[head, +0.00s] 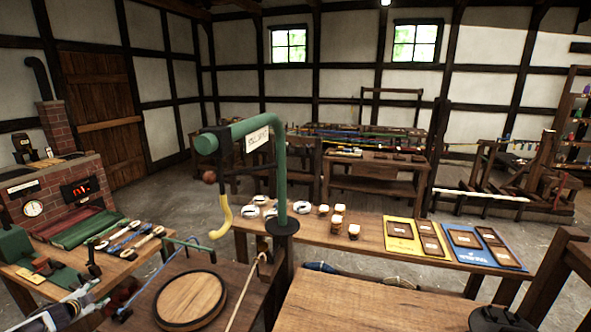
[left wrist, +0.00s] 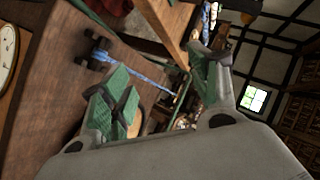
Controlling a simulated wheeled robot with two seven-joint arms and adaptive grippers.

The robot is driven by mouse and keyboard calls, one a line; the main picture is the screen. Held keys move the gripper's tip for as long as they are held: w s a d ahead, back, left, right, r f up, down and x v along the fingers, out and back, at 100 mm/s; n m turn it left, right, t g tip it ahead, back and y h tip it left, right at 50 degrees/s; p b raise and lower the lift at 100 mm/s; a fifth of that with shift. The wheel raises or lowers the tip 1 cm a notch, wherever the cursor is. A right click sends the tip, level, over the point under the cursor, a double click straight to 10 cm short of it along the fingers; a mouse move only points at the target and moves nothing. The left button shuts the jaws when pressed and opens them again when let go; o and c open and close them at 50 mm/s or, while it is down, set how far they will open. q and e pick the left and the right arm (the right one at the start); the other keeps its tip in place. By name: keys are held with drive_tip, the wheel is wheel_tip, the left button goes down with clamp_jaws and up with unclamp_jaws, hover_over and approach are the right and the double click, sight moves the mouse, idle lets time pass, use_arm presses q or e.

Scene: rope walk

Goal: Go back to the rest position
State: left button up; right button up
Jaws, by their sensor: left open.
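My left gripper (head: 88,292) shows at the lower left edge of the head view, beside the left bench. In the left wrist view my left gripper (left wrist: 165,90) has its two green-padded fingers spread wide apart. It is open, and nothing shows held between them. My right gripper cannot be made out in the head view.
A green post with a hook and yellow tip (head: 222,215) stands near a round wooden lid (head: 190,298). The left bench (head: 105,270) holds several tools. A long table (head: 372,235) carries cups, coils and trays. A bare wooden top (head: 360,305) lies at front. Floor shows beyond.

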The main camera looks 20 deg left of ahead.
use_arm(q)
drive_tip(key=s+d+f+n+g, duration=0.15)
drive_tip(key=s+f+g, duration=0.35)
drive_tip(key=s+f, duration=1.5)
drive_tip(key=s+d+f+g+h, duration=0.1)
drive_tip(key=s+d+f+g, duration=0.2)
drive_tip(key=s+d+f, duration=1.2)
drive_tip(key=s+d+f+h, duration=0.15)
drive_tip(key=d+f, duration=0.25)
drive_tip(key=d, duration=0.4)
drive_tip(key=s+d+f+n+g+h, duration=0.15)
drive_tip(key=d+f, duration=0.25)
drive_tip(key=d, duration=0.5)
drive_tip(key=s+d+f, duration=0.2)
drive_tip(key=d+f, duration=0.2)
drive_tip(key=d, duration=0.4)
drive_tip(key=w+d+f+h, duration=0.1)
drive_tip(key=w+d, duration=0.2)
drive_tip(key=d, duration=0.8)
drive_tip(key=w+d+f+h, duration=0.1)
drive_tip(key=w+d, duration=0.2)
drive_tip(key=d, duration=0.8)
drive_tip(key=shift+d+f+n+t+h, duration=0.3)
drive_tip(key=shift+d+f+t+h, duration=0.05)
drive_tip(key=shift+d+f+h, duration=0.05)
